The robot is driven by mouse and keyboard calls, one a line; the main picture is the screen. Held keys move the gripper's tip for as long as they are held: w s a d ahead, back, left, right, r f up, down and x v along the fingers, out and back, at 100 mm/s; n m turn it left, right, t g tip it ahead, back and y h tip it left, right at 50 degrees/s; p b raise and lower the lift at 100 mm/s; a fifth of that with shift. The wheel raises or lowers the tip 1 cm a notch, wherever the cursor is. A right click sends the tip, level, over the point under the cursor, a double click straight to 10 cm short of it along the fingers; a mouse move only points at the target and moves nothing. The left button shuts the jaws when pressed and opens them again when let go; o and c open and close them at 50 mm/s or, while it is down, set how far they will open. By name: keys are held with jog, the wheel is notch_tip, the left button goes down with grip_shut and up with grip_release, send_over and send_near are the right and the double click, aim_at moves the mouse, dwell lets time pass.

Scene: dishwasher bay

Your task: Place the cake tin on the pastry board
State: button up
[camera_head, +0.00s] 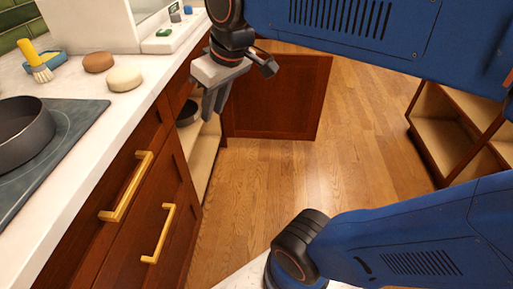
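My gripper (214,112) hangs fingers down beside the counter, in front of an open cupboard (208,160). Its two fingers look close together, and I cannot tell whether they are open or shut. Nothing shows held in it. A dark round object (187,114), perhaps a tin or pan, sits inside the cupboard, partly hidden by the cupboard edge and near my fingers. A dark round pan-like vessel (22,140) stands on a dark flat slab (75,118) on the counter, cut off at the left. I cannot surely identify the cake tin or the pastry board.
The cupboard's door (285,98) stands wide open. Drawers with brass handles (128,188) front the white counter (105,130). A yellow brush (35,60), a brown oval object (98,62) and a cream one (124,78) lie on it. Open shelves (445,145) stand right; wooden floor between is clear.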

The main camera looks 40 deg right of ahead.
jog(key=s+d+f+m, duration=0.2)
jog(key=s+d+f, duration=0.1)
jog(key=s+f, duration=0.1)
jog(key=s+d+f+m+h, duration=0.1)
jog(key=s+d+f, duration=0.2)
jog(key=f, duration=0.4)
jog(key=shift+s+d+f+m+t+h, duration=0.15)
jog(key=shift+s+d+m+t+h, duration=0.15)
jog(key=shift+s+m, duration=0.15)
jog(key=shift+a, duration=0.15)
